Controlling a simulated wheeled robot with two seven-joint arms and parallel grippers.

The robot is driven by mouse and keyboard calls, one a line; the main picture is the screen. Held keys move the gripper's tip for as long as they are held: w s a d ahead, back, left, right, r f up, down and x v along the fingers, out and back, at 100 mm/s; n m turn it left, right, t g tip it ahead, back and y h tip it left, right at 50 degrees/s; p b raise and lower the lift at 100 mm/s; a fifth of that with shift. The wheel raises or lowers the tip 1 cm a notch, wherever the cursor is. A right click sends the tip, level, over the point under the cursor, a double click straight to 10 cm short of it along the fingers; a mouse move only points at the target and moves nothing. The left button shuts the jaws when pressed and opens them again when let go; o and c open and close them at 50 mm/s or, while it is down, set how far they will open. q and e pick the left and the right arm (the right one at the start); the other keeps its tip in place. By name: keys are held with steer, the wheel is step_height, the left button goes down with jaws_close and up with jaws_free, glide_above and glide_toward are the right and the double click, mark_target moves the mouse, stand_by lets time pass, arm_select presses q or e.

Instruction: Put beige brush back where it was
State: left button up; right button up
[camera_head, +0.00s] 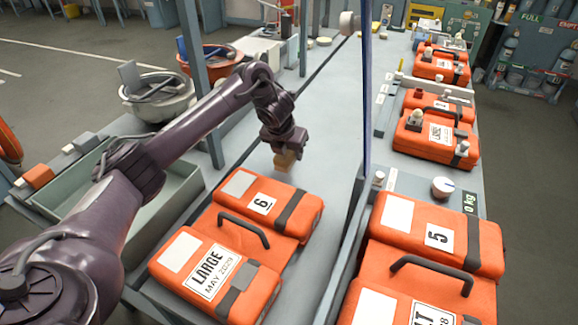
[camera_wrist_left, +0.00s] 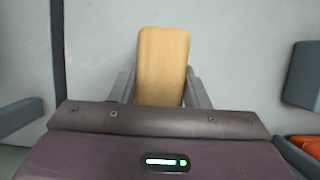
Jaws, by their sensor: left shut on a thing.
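The beige brush (camera_head: 285,160) is under my left gripper (camera_head: 284,150) in the head view, just beyond the orange case marked 6. In the left wrist view the brush shows as a tan, round-cornered block (camera_wrist_left: 162,62) between the two grey fingers of the left gripper (camera_wrist_left: 160,90). The left gripper is shut on it. The grey bench surface (camera_head: 330,110) lies beneath; I cannot tell whether the brush touches it. My right gripper is not in view.
Orange cases marked 6 (camera_head: 285,203) and 5 (camera_head: 470,240) lie near. A thin dark post (camera_head: 367,100) stands right of the left gripper. The bench behind the brush is largely clear.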

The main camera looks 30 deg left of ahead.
arm_select(q)
step_height(320, 180, down, 4)
steer(key=shift+s+r, duration=0.1)
steer(key=shift+r, duration=0.05)
steer(key=shift+f, duration=0.3)
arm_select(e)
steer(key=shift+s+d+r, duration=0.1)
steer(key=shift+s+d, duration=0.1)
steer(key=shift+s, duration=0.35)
arm_select(q)
steer(key=shift+f, duration=0.1)
steer(key=o, duration=1)
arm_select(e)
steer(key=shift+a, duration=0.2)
